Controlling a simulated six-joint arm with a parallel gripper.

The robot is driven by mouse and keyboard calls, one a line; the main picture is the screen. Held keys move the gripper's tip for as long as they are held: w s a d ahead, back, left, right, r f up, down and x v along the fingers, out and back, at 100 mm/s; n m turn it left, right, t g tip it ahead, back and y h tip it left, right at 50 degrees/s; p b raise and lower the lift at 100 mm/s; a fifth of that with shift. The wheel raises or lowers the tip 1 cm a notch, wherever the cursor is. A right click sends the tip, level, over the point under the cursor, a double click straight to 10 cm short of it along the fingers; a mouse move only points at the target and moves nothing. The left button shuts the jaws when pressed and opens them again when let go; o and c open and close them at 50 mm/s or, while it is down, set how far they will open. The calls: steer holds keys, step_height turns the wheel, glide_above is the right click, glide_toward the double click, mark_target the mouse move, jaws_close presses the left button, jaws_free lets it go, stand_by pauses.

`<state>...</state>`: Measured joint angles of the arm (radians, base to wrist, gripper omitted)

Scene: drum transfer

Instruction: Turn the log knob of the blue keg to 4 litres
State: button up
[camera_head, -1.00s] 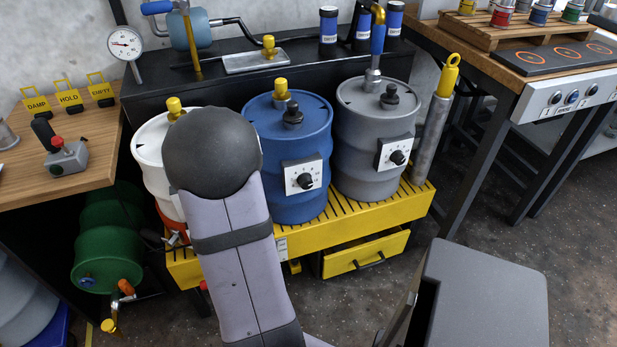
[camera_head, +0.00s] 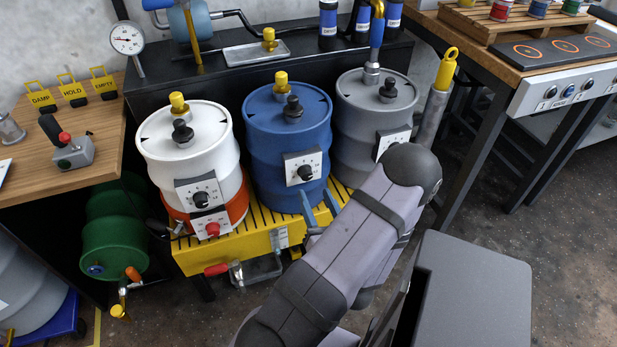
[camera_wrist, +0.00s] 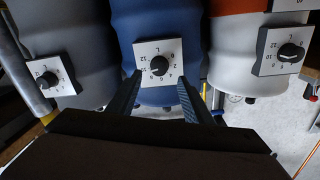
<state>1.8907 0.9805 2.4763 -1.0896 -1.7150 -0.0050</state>
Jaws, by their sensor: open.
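The blue keg (camera_head: 287,135) stands in the middle of three kegs. Its log knob (camera_head: 305,173) is a black knob on a white numbered plate, and I cannot read its setting surely. The knob also shows in the wrist view (camera_wrist: 159,66), where the plate looks upside down. My gripper (camera_head: 320,200) is open in front of the keg, just below the plate. In the wrist view, its two dark fingers (camera_wrist: 160,92) are spread to either side of the knob's lower part in the picture, with nothing between them.
The white keg (camera_head: 185,140) on an orange base stands left and the grey keg (camera_head: 365,110) right, each with a similar dial. The yellow slotted stand (camera_head: 250,245) bears them. A red-handled clamp (camera_head: 225,268) is at its front.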

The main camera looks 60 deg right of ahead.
mark_target(307, 177)
steer(key=shift+x, duration=3.65)
steer(key=c, duration=1.1)
